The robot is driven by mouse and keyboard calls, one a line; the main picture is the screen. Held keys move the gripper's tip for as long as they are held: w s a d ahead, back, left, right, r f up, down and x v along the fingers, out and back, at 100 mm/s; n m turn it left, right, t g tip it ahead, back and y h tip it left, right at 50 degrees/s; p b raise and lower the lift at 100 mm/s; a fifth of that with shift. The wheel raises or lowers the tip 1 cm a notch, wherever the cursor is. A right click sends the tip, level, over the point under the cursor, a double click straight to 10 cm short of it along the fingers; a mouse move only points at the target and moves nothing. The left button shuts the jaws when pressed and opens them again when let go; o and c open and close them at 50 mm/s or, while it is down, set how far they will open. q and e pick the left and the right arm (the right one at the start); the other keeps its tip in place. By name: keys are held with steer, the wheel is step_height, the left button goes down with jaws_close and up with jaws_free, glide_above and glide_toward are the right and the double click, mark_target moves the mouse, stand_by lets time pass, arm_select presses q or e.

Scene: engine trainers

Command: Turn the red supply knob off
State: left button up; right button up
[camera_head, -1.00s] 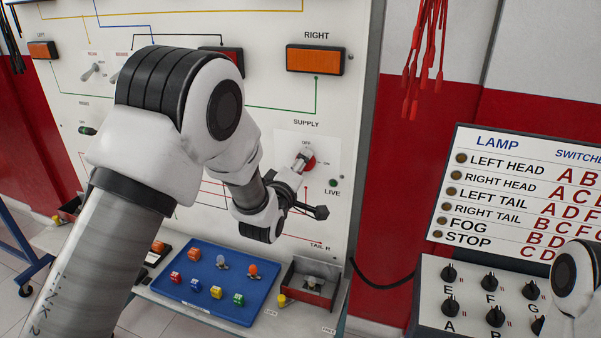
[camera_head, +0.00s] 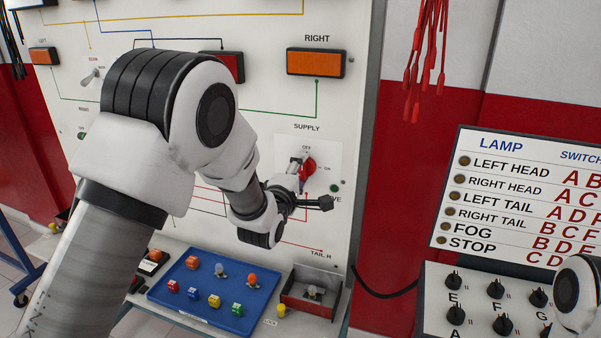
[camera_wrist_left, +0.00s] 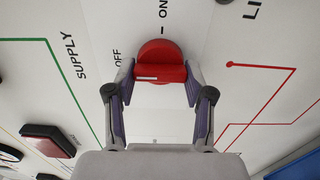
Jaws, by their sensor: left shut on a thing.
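The red supply knob (camera_head: 309,167) is on the upright white panel, below the SUPPLY label, with OFF above it and ON to its right. My left gripper (camera_head: 298,168) is at the knob and partly covers it. In the left wrist view the red knob (camera_wrist_left: 160,72) sits between the two fingertips (camera_wrist_left: 160,84), which close on the ends of its bar. The white line on the bar lies at the end toward the OFF side, with ON a quarter turn away. My right gripper is out of view.
A blue tray (camera_head: 180,311) with small coloured blocks and bulbs stands below the panel, beside a red-walled bin (camera_head: 322,306). A switch console (camera_head: 430,290) and lamp chart (camera_head: 470,145) are at right. Red leads (camera_head: 413,100) hang on the wall.

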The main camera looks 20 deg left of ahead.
arm_select(q)
steer(key=o, duration=1.2)
steer(key=shift+c, duration=0.2)
steer(key=shift+s, duration=0.1)
steer(key=s, duration=1.2)
steer(key=shift+a, duration=0.25)
